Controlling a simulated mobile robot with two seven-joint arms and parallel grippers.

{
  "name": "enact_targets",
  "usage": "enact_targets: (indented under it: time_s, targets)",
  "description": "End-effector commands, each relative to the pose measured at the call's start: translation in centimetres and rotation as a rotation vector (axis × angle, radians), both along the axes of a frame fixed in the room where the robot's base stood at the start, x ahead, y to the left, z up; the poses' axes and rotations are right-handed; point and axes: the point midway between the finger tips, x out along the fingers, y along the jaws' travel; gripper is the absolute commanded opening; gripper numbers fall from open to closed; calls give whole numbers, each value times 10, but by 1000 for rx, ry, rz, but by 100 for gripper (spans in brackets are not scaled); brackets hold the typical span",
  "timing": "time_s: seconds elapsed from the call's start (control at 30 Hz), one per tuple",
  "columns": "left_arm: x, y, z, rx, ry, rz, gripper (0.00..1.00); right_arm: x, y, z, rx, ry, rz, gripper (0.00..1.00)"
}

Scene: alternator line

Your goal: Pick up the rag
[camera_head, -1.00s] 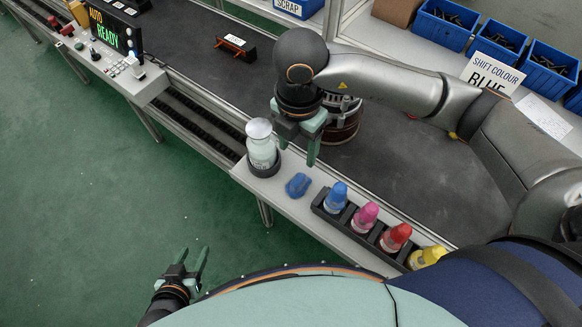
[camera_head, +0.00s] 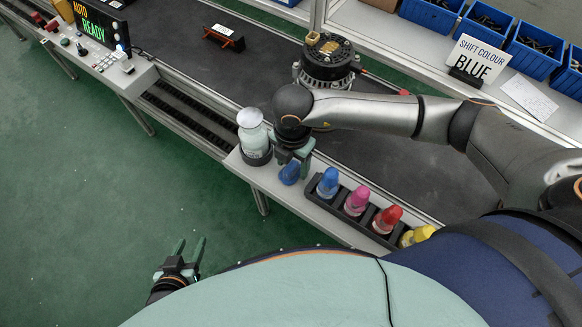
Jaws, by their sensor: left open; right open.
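The rag (camera_head: 290,173) is a small blue crumpled piece on the grey side shelf, between the white-capped bottle and the row of coloured bottles. My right gripper (camera_head: 295,168) points down right over the rag, its green fingers partly hiding it. The jaws are open, and I cannot tell whether the fingers touch the rag. My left gripper (camera_head: 187,252) is open and empty above the green floor at the lower left, well away from the shelf.
A white-capped bottle (camera_head: 253,137) stands close left of my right gripper. A black rack (camera_head: 314,194) with blue, pink, red and yellow bottles is close on the right. An alternator (camera_head: 327,60) sits on the conveyor behind. A "SHIFT COLOUR BLUE" sign (camera_head: 482,60) stands at the back right.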

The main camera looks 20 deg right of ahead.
Motion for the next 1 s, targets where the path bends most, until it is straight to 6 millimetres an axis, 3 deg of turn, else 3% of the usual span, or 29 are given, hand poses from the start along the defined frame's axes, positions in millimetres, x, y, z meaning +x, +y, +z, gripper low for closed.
enact_targets:
  time_s: [0.17, 0.7, 1.0]
  targets:
    - [1, 0, 0, 1, -1, -1, 50, 0, 0, 0, 0, 0, 0, 63]
    - [1, 0, 1, 1, -3, 0, 50, 0, 0, 0, 0, 1, 0, 2]
    - [2, 0, 1, 1, -3, 0, 50, 0, 0, 0, 0, 2, -1, 0]
